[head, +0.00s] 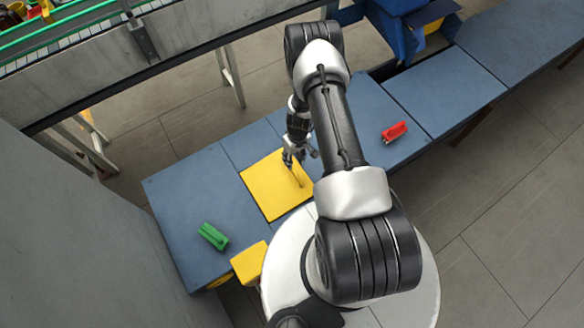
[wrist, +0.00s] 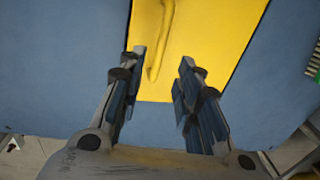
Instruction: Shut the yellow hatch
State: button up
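The yellow hatch (head: 262,190) is a square panel in the blue worktop and looks about level with it. My arm hides part of its right side. A yellow bar handle stands on it; in the wrist view the handle (wrist: 159,40) runs up from between my fingertips on the yellow hatch (wrist: 205,35). My gripper (head: 292,160) is over the hatch's upper right part, pointing down. In the wrist view my gripper (wrist: 162,58) has its fingers spread, with a clear gap between them. I cannot tell whether it touches the handle.
A green object (head: 213,236) lies left of the hatch and a red one (head: 394,131) lies to the right on the blue worktop (head: 185,195). A yellow box (head: 249,263) is at the near edge. A blue bin (head: 402,35) stands at the far side.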

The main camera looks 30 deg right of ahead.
jog(key=f, duration=0.2)
jog(key=f+b, duration=0.1)
jog(key=f, duration=0.3)
jog(key=shift+a+f, duration=0.3)
grip_shut()
dwell(0.4)
